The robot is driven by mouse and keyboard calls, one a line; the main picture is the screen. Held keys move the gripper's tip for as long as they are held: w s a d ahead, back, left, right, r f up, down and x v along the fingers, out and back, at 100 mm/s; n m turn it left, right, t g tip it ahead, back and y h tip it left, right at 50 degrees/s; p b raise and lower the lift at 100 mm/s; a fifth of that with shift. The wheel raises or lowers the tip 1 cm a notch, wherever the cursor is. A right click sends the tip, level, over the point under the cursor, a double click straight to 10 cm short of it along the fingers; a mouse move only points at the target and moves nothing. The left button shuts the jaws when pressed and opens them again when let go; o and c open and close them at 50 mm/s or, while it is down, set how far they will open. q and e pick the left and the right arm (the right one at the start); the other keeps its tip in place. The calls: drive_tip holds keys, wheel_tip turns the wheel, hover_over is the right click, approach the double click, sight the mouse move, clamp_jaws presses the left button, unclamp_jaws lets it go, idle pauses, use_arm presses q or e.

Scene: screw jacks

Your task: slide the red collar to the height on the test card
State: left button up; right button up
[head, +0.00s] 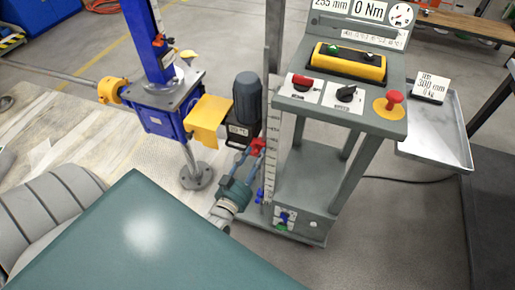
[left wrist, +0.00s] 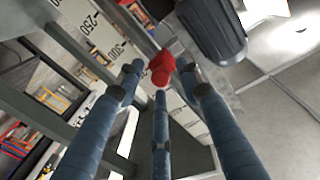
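A red collar (head: 258,146) sits on the upright white scale (head: 271,150) at the left side of the grey test stand. My left gripper (head: 250,154) reaches up to it from below. In the left wrist view, the collar (left wrist: 162,68) lies between and just beyond the blue fingertips (left wrist: 160,78); gaps show at its sides, so the fingers look open. Contact with the lower finger cannot be told. The test card (head: 430,87) stands at the grey tray on the right and seems to read 300 mm, 0 kg. My right gripper is not in view.
A blue screw jack (head: 160,100) with a yellow plate (head: 207,118) stands left of the scale, and a dark motor (head: 247,97) is close by. The stand's panel carries a red knob (head: 393,98) and a yellow-framed box (head: 349,65). A metal tray (head: 455,150) is at right.

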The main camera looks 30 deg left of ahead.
use_arm(q)
drive_tip(key=s+d, duration=0.1)
drive_tip(key=s, duration=0.9)
drive_tip(key=shift+d, duration=0.35)
